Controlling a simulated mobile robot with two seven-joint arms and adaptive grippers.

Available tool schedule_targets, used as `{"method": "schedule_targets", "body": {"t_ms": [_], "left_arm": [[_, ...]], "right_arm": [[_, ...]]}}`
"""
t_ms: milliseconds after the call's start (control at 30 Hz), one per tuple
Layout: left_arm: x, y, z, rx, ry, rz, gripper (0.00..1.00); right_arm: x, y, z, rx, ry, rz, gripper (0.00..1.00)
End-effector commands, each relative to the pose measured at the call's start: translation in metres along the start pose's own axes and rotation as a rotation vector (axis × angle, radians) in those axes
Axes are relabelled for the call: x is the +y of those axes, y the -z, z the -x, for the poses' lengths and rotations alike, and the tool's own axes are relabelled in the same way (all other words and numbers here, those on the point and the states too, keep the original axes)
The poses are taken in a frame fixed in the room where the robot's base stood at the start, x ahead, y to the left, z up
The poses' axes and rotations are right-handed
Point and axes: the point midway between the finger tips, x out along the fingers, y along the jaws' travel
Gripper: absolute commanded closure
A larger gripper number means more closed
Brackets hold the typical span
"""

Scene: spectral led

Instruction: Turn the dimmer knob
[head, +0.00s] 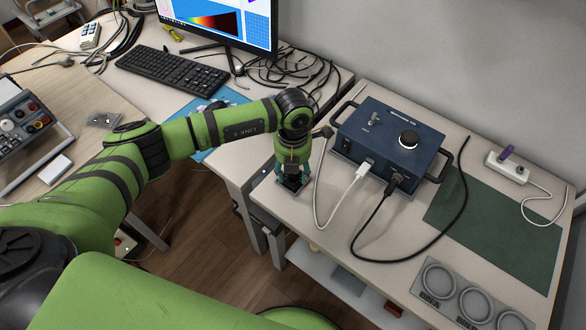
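The dimmer knob (408,139) is a round black knob with a pale ring around its base. It sits on the sloping top of a dark blue box (375,150), right of a small metal switch (375,118). My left gripper (292,186) points down over the left end of the bench, left of the box and apart from the knob. I see nothing held in it, but its fingertips are too small and dark to tell whether they are open or shut. My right gripper is not in view.
A white cable (361,172) and a black cable (393,185) leave the box front and loop over the bench (330,237). Black handles flank the box. A green mat (495,228), a power strip (508,168) and a grey ring holder (440,283) lie to the right.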

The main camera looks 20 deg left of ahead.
Motion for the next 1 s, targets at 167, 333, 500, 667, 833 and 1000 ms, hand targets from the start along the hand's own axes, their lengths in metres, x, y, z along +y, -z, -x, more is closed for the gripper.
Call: {"method": "schedule_targets", "body": {"t_ms": [167,333,500,667,833,1000], "left_arm": [[0.0,-0.001,0.001,-0.002,0.0,0.001,0.47],[0.0,-0.002,0.014,-0.004,0.001,0.0,0.47],[0.001,-0.002,0.048,-0.007,-0.001,0.0,0.47],[0.0,-0.001,0.082,-0.005,0.0,0.0,0.47],[0.001,-0.001,0.108,-0.003,-0.001,0.0,0.47],[0.0,0.0,0.119,0.0,0.0,0.001,0.47]], "right_arm": [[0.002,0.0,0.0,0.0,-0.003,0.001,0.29],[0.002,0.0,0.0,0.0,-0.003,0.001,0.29],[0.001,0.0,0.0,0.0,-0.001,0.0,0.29],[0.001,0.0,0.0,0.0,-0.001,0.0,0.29],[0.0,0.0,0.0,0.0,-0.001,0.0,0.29],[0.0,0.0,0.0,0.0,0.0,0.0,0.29]]}}
